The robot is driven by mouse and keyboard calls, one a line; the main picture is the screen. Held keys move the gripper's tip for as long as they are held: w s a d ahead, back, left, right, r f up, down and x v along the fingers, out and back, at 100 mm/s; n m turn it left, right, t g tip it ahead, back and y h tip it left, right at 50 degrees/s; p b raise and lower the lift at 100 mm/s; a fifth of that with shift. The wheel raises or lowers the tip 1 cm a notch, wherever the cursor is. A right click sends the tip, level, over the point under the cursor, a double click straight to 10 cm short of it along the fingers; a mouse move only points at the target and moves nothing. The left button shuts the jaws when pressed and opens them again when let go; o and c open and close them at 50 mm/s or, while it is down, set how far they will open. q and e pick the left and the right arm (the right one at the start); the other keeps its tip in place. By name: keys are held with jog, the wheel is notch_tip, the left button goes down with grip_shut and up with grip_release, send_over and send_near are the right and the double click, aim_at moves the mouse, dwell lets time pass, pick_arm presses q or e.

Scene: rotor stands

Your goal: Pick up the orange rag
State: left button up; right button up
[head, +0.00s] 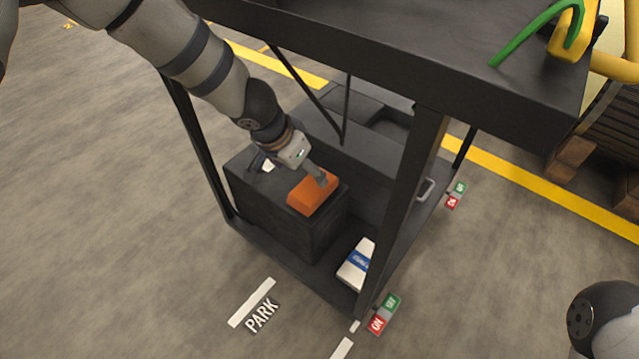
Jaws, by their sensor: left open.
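The orange rag (308,196) lies as a folded block on top of a dark box (285,218) on the lower shelf of a black cart. My left gripper (322,180) reaches in from the upper left and is open, with its fingertips at the rag's upper right part. From this angle I cannot tell whether the fingers touch the rag. Part of my right arm shows at the lower right edge; its gripper is out of the picture.
The cart's top (420,50) overhangs the shelf, and a front post (405,205) stands right of the rag. A white and blue package (355,265) lies on the shelf. A wooden pallet (600,130) stands at the right. The floor at the left is clear.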

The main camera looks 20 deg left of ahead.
aim_at(312, 187)
pick_arm(q)
jog(key=b+x, duration=0.1)
jog(key=x, duration=0.3)
jog(key=b+x, duration=0.2)
jog(key=x, duration=0.3)
jog(key=shift+s+f+b, duration=0.15)
jog(key=shift+f+b, duration=0.15)
jog(key=shift+f, duration=0.05)
jog(key=shift+r, duration=0.15)
pick_arm(e)
jog(key=f, duration=0.1)
jog(key=s+f, duration=0.1)
jog(key=f, duration=0.1)
jog(key=shift+s+a+f+g, duration=0.1)
jog(key=shift+s+f+g, duration=0.05)
jog(key=shift+f+g, duration=0.15)
pick_arm(q)
jog(key=shift+f, duration=0.3)
pick_arm(e)
jog(key=shift+f, duration=0.1)
pick_arm(q)
jog(key=c, duration=1.2)
